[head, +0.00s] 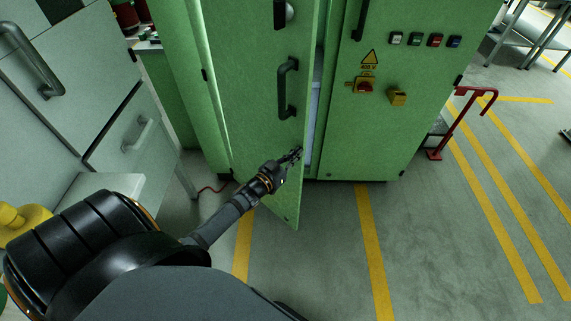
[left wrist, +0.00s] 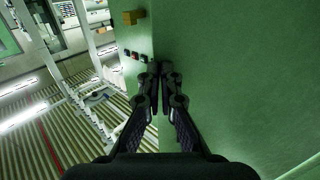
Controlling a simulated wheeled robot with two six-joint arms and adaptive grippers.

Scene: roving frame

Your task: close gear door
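The green cabinet door (head: 260,80) stands partly open in the head view. It is hinged on its left side, and its right edge is swung out from the cabinet, leaving a narrow pale gap. A dark handle (head: 287,88) is on the door's outer face. My left gripper (head: 297,154) is below the handle, close to the door's free edge; I cannot tell whether it touches. In the left wrist view the two black fingers (left wrist: 158,75) are together at their tips with nothing seen between them, in front of the green panel (left wrist: 240,70). My right gripper is not in view.
The cabinet's right part (head: 380,130) carries several buttons, a warning sign and a red-yellow switch (head: 364,86). A red stand (head: 462,120) is to the right. Grey drawers (head: 60,90) and a yellow object (head: 25,218) are at left. The striped floor in front is clear.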

